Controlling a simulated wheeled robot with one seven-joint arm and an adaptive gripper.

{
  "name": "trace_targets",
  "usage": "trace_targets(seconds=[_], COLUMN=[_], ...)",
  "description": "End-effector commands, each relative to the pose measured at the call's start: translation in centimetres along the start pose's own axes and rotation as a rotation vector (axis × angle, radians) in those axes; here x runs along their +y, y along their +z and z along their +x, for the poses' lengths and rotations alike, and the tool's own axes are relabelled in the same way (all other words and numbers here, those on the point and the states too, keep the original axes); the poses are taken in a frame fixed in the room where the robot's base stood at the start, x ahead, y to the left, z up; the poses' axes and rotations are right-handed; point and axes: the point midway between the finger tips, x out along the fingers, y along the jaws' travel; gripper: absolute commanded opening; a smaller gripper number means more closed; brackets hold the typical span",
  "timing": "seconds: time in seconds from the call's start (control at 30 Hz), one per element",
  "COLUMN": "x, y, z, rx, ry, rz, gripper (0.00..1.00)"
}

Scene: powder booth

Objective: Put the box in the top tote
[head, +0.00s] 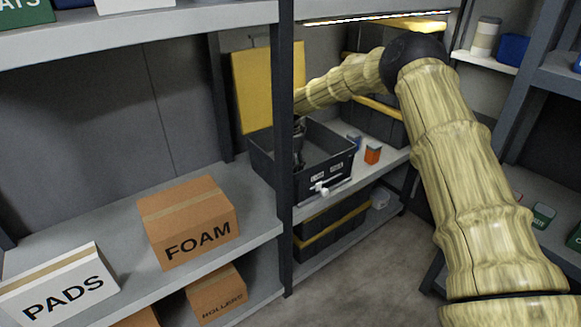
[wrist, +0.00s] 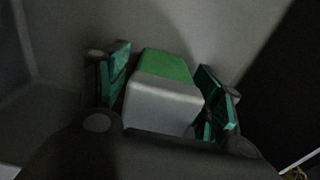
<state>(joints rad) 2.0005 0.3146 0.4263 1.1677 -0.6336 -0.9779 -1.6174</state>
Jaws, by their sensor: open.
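The top tote (head: 325,185) is a dark grey open bin on the middle shelf, with a yellow lid (head: 268,85) standing up behind it. My gripper (head: 299,158) reaches down inside this tote. In the wrist view a small box (wrist: 165,100) with a green top part and a pale grey lower part lies between the fingers of my gripper (wrist: 168,88). The fingers are open, one on each side, with a narrow gap visible at the left. Plain grey surfaces surround the box. In the head view the tote wall and gripper hide the box.
A FOAM carton (head: 187,222) and a PADS box (head: 60,290) sit on the left shelf. An orange jar (head: 373,154) stands right of the tote. A black and yellow tote (head: 330,228) is below.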

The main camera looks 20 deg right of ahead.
Motion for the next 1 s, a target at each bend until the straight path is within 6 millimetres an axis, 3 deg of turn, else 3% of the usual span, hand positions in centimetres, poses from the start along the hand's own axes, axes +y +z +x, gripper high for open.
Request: trace_targets(seconds=[0.6, 0.8, 1.0], x=[0.1, 0.0, 0.0], y=[0.0, 0.0, 0.0], z=[-10.1, -11.6, -11.8], rx=[0.000, 0.000, 0.000], ry=[0.001, 0.000, 0.000], rz=[-0.001, 0.000, 0.000], gripper=[0.66, 0.66, 0.66])
